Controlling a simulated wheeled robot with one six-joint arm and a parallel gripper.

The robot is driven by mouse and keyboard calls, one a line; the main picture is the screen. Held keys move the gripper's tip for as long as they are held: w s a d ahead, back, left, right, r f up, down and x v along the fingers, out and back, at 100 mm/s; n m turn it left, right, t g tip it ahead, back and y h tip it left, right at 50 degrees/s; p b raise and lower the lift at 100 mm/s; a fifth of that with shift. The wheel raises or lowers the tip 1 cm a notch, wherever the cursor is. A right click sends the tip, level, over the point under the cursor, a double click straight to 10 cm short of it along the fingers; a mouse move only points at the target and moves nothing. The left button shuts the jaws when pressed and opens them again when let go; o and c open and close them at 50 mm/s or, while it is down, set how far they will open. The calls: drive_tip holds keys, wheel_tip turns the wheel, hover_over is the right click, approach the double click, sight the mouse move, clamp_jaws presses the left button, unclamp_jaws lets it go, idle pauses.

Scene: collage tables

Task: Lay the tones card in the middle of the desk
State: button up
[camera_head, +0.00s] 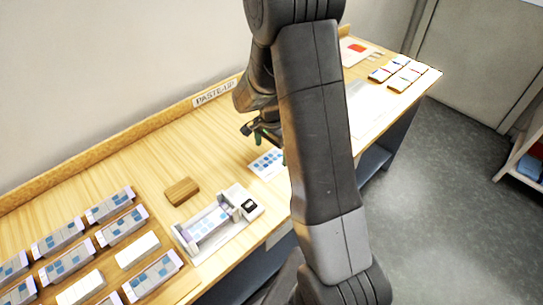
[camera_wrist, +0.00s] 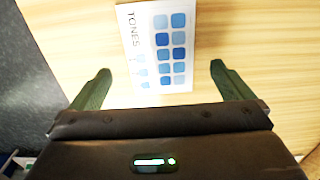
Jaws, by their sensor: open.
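The tones card (camera_wrist: 151,50) is white with rows of blue squares and the word TONES along its left side in the wrist view. It lies flat on the wooden desk (camera_wrist: 235,25). In the head view the card (camera_head: 266,163) is partly hidden behind my arm. My gripper (camera_wrist: 158,78) is open, with its two green fingers apart on either side of the card's near end. Nothing is held between them.
A grey tray device (camera_head: 216,222) holding another blue-squared card stands left of the card, with a wooden block (camera_head: 181,191) behind it. Several card holders (camera_head: 109,205) fill the desk's left end. Small cards (camera_head: 404,80) and a white sheet (camera_head: 366,108) lie at the far right.

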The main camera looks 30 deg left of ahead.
sight(271, 163)
wheel_tip(271, 163, up, 8)
idle(0.5)
wheel_tip(271, 163, down, 12)
drive_tip(key=shift+r, duration=1.1)
